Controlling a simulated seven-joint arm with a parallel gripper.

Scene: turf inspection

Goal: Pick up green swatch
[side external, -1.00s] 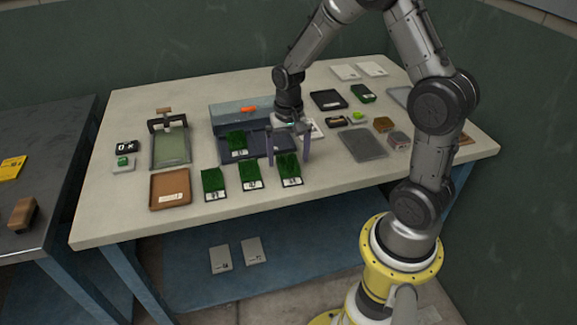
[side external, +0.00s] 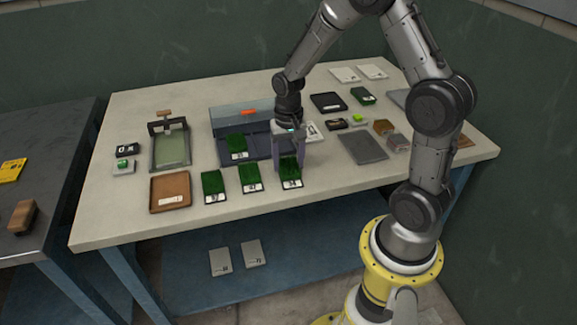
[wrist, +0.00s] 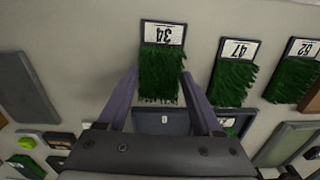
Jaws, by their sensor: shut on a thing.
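The green swatch labelled 34 (wrist: 162,75) is a strip of turf on a dark backing with a white label, at the front of the table. My gripper (side external: 290,167) reaches down from above, and its two purple-grey fingers are shut on this swatch (side external: 291,180), one on each side. The swatch appears to rest flat at table height. Another green swatch (side external: 237,143) lies on the dark blue tray (side external: 262,150) behind.
A brown tray (side external: 169,188) and a framed green panel (side external: 171,147) stand to the left. A grey slab (side external: 363,147) and several small boxes lie to the right. The table's front edge is close, with bare table before the swatches.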

